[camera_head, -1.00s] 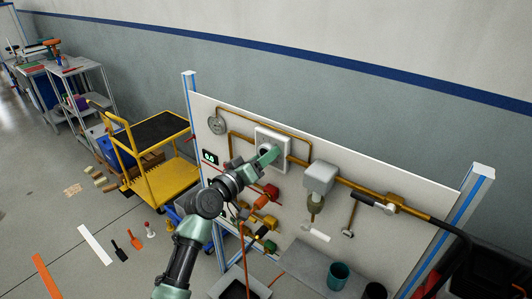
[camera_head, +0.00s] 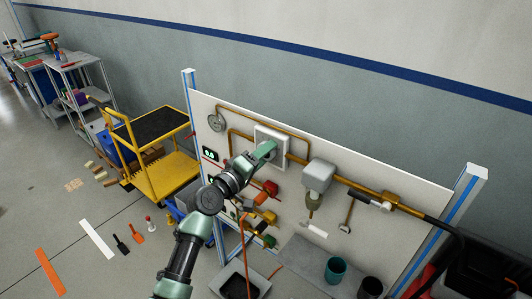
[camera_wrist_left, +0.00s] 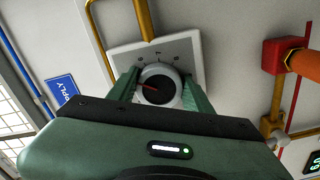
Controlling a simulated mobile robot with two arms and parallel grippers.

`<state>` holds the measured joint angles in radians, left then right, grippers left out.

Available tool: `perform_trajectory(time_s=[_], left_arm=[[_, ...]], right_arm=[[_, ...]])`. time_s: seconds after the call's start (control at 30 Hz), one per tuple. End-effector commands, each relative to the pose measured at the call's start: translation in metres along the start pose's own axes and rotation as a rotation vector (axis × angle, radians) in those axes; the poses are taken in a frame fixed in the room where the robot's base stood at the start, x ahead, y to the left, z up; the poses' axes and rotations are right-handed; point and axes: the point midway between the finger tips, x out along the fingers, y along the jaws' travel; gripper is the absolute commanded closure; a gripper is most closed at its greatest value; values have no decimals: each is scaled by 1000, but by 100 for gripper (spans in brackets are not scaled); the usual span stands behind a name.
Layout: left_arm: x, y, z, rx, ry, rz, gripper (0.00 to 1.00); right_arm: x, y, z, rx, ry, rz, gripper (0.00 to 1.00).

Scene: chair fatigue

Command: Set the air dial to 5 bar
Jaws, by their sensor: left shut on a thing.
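The air dial is a round knob with a dark face and a red pointer on a white square plate. In the left wrist view the knob (camera_wrist_left: 157,84) sits between the green fingers, and numbers show on the plate (camera_wrist_left: 190,50) behind it. The red pointer slants toward the upper left in that view. My left gripper (camera_wrist_left: 157,92) is shut on the knob. In the head view my left gripper (camera_head: 266,150) covers most of the knob against the plate (camera_head: 271,131). My right gripper is not in view.
The white panel (camera_head: 400,185) carries brass pipes, a gauge (camera_head: 216,119), a small digital display (camera_head: 210,153) and a grey box (camera_head: 318,174). Coloured fittings (camera_head: 270,188) hang below my wrist. A yellow cart (camera_head: 160,180) stands to the left.

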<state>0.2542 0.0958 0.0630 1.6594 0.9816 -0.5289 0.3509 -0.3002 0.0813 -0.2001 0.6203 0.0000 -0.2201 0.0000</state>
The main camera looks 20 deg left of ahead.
Motion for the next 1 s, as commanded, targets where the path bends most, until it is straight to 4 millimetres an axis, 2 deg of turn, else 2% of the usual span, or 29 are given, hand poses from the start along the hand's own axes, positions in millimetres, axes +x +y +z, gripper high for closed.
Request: perform_trajectory(time_s=[0.3, 0.33, 0.4, 0.77, 1.0], left_arm=[[0, 1, -2, 0, 4, 2, 91], [0, 1, -2, 0, 4, 2, 42], [0, 0, -1, 1, 4, 2, 28], [-4, -1, 0, 1, 1, -1, 28], [-39, -4, 0, 2, 2, 0, 28]], right_arm=[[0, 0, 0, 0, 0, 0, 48], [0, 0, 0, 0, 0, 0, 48], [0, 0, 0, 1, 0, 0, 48], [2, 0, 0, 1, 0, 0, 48], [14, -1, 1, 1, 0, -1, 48]])
